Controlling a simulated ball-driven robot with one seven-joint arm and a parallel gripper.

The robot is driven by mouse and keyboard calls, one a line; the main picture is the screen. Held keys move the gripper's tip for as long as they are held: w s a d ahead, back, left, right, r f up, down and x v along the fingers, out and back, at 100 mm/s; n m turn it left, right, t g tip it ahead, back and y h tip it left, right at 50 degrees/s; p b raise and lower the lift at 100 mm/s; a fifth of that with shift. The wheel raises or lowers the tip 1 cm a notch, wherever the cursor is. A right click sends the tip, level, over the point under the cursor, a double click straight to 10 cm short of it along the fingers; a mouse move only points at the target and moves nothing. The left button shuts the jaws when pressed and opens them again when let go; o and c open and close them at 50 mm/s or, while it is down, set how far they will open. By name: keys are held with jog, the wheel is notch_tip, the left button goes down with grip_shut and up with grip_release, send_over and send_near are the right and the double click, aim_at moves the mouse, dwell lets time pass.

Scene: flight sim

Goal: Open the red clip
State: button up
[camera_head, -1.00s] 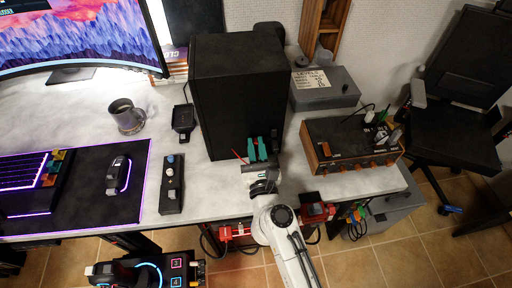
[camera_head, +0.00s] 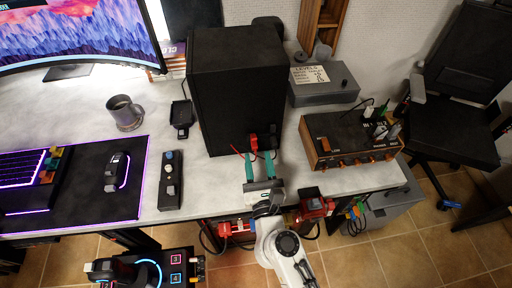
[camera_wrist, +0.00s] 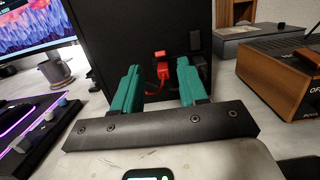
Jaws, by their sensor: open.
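A small red clip (camera_head: 252,142) is at the lower front of the black box on the desk. The wrist view shows it as a red piece (camera_wrist: 163,74) with a red tab above it, between my fingers and beyond them. I cannot tell whether it is open or shut. My gripper (camera_head: 259,156) is open, with its two teal fingers pointing at the box. In the wrist view, the fingers of my gripper (camera_wrist: 158,68) stand apart with nothing visibly held between them. Whether they touch the clip is unclear.
The black box (camera_head: 236,85) stands behind the clip. A wood-sided device (camera_head: 345,145) is to the right. A black controller (camera_head: 171,180) and a mug (camera_head: 124,112) are to the left. Red clamps, one at the front (camera_head: 316,208), hang at the desk edge.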

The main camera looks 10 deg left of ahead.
jog(key=v, duration=0.4)
jog(key=shift+s+d+b, duration=0.15)
jog(key=shift+s+b, duration=0.2)
jog(key=shift+s, duration=0.05)
jog(key=s+d+f+n+g+h, duration=0.1)
jog(key=s+d+f+n+g, duration=0.5)
jog(key=d+n, duration=0.65)
jog(key=s+d+f+n+g, duration=0.4)
jog(key=s+d+n+g, duration=0.35)
jog(key=n, duration=1.05)
jog(key=s+d+n+g+h, duration=0.2)
jog(key=s+d+g+h, duration=0.2)
jog(key=s+d, duration=0.6)
jog(key=shift+s+h, duration=0.3)
jog(key=shift+s, duration=0.3)
